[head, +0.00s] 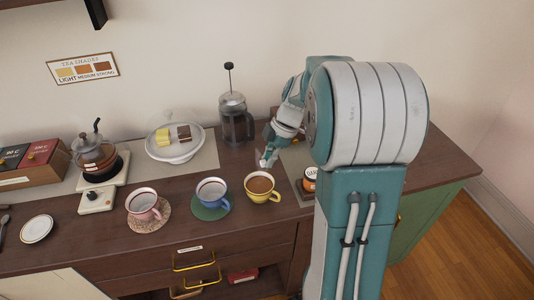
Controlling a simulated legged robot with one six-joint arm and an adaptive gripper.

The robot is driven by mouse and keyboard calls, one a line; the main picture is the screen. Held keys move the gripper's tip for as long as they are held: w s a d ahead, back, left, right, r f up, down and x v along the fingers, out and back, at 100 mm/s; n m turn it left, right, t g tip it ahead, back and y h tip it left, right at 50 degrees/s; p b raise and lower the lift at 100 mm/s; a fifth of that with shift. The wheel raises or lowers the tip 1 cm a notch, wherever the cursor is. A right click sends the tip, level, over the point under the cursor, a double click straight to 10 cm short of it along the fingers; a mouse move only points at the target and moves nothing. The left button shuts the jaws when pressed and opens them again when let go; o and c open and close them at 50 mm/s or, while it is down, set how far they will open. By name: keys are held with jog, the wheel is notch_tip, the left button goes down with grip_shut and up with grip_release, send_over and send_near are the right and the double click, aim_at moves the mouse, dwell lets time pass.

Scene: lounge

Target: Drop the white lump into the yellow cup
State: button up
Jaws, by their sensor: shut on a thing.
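The yellow cup (275,196) stands upright on the wooden counter and holds a brown drink. My gripper (266,157) points down just behind and above the cup's far rim. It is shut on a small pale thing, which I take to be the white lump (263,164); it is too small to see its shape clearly. The fingers partly hide the lump. Whether it is directly over the cup's opening I cannot tell from this angle.
A blue cup (211,193) on a green coaster and a pink cup (143,205) on a patterned coaster stand left of the yellow cup. A French press (236,122) stands behind. A labelled jar (310,180) is on the right, close to my arm.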

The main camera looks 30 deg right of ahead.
aim_at(269, 181)
jog(key=shift+f, duration=2.65)
jog(key=o, duration=0.8)
jog(key=shift+c, duration=0.2)
jog(key=v, duration=1.2)
